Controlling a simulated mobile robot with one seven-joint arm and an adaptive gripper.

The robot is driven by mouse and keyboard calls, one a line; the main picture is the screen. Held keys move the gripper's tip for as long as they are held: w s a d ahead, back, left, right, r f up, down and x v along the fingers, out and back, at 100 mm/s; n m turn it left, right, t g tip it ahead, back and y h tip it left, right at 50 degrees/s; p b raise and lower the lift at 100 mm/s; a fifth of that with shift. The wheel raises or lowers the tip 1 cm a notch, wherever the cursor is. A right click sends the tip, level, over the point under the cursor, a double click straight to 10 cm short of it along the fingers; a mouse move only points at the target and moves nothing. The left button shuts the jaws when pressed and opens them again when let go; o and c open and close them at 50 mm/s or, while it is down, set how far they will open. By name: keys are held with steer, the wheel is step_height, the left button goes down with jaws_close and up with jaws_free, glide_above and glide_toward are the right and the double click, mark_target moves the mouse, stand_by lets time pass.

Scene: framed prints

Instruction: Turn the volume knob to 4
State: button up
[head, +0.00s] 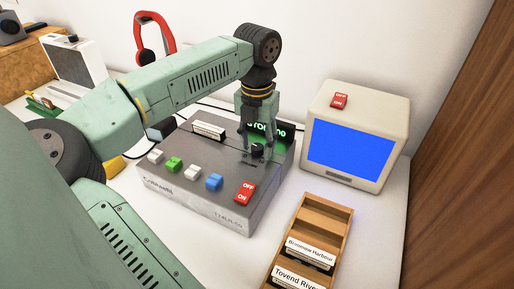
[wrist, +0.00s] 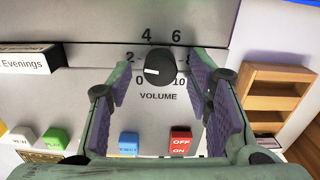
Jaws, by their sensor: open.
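The black volume knob (wrist: 160,66) sits on the sloped top of the grey device (head: 190,190), above the word VOLUME. Its white mark points left, between the 0 and the 2. My gripper (wrist: 161,78) is open, with one purple-padded finger on each side of the knob and visible gaps between. In the head view my gripper (head: 257,142) is over the knob (head: 257,151); contact cannot be told.
A row of push buttons (head: 174,164) and a red OFF/ON switch (head: 244,192) line the device's front. A cream monitor (head: 356,135) with a blue screen stands right. A wooden rack (head: 326,215) with labelled cartridges is front right. A cartridge (head: 209,130) stands in the device.

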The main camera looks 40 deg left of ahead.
steer(key=shift+f, duration=0.1)
steer(key=shift+c, duration=0.5)
jaws_close()
